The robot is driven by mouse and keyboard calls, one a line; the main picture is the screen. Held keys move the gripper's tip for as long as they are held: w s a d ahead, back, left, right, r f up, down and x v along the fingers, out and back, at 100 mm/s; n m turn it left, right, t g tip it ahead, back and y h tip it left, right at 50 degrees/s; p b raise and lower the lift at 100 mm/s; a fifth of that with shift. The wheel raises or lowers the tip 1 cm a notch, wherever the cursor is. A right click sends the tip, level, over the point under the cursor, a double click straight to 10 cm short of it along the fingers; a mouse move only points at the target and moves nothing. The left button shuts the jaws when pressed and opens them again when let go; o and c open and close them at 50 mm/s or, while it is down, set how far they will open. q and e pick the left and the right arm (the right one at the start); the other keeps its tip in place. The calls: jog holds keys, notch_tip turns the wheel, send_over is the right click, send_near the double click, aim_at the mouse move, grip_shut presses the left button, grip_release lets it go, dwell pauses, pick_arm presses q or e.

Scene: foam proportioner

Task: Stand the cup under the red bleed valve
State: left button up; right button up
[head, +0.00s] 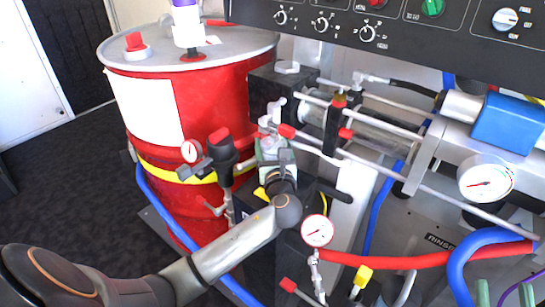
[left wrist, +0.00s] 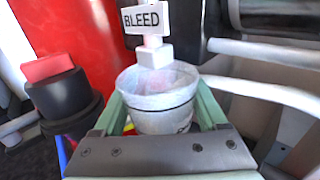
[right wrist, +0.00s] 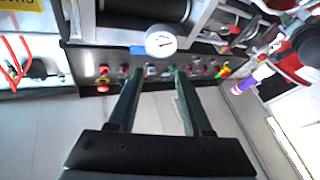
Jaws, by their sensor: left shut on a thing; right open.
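The cup (left wrist: 160,118) is a translucent whitish tub with an open top, upright between the pale green fingers of my left gripper (left wrist: 160,98). In the head view my left gripper (head: 272,150) is beside the red drum, mostly hidden behind its own wrist. A white BLEED sign (left wrist: 146,19) on a white block stands just behind and above the cup's rim in the left wrist view. I cannot tell which red part is the bleed valve, or whether the cup rests on anything. My right gripper (head: 504,294) is open and empty at the bottom right; its spread fingers show in the right wrist view (right wrist: 158,80).
A red drum (head: 190,100) stands at the left. A black valve with a red cap (left wrist: 55,85) is left of the cup. Pipes (head: 400,180), a gauge (head: 317,231) and hoses crowd the right. A control panel (head: 400,30) overhangs the top.

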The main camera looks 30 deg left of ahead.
aim_at(273, 156)
pick_arm(q)
notch_tip(273, 156, down, 3)
jog(key=shift+f+b, duration=0.1)
jog(key=shift+b, duration=0.7)
pick_arm(e)
jog(key=s+a+r+n+t+y, duration=0.1)
jog(key=s+r+n+y, duration=0.3)
jog(key=r, duration=0.4)
jog(key=shift+s+n+y, duration=0.4)
jog(key=shift+s+y, duration=0.1)
jog(key=shift+y, duration=0.7)
pick_arm(q)
jog(key=shift+f, duration=0.1)
jog(key=o, duration=1.3)
jog(key=shift+c, duration=0.2)
pick_arm(e)
jog(key=shift+r, duration=0.1)
